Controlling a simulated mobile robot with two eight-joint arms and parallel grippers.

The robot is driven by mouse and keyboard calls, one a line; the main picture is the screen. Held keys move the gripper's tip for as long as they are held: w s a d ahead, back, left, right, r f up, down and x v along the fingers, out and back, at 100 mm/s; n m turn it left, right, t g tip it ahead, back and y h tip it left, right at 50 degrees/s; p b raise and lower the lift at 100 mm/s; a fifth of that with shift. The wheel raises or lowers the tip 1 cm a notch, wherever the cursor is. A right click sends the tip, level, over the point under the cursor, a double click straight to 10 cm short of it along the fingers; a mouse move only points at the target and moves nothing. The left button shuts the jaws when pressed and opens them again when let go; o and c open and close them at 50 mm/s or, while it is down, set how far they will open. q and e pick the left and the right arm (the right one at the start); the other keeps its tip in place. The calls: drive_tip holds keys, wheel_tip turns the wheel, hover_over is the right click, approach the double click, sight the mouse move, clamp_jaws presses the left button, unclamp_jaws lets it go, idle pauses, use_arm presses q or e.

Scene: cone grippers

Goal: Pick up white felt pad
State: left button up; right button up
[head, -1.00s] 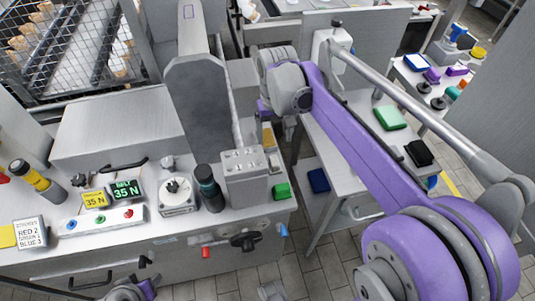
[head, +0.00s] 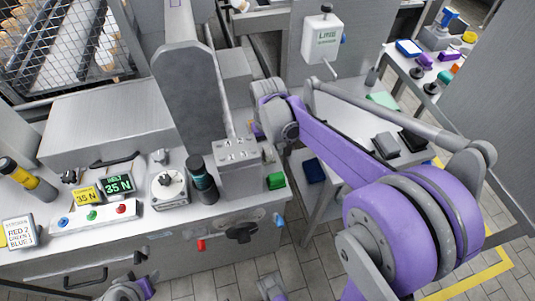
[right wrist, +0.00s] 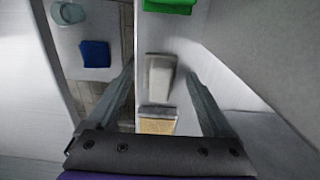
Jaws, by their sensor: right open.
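The white felt pad (right wrist: 160,78) shows in the right wrist view as a pale, upright-lying rectangle on the grey bench. It lies between a tan pad (right wrist: 157,122) and a green pad (right wrist: 170,5). My right gripper (right wrist: 157,72) is open, one finger to each side of the white pad in the picture; I cannot tell its height above it. Nothing is held. In the head view my right wrist (head: 272,115) is beside the grey block (head: 238,165) and hides the white pad's spot.
The green pad (head: 276,181) sits at the bench's right end. A blue pad (right wrist: 95,53) lies on a lower shelf across a gap. A dark cylinder (head: 202,180) stands left of the grey block. Black (head: 413,143) and grey (head: 386,145) blocks sit on the side table.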

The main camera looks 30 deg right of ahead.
sight(267, 149)
clamp_jaws()
idle(0.3)
wheel_tip(267, 149, up, 10)
drive_tip(key=shift+r+p, duration=0.1)
drive_tip(key=shift+p, duration=0.6)
drive_tip(key=c, duration=0.7)
unclamp_jaws()
drive_tip(key=c, duration=0.6)
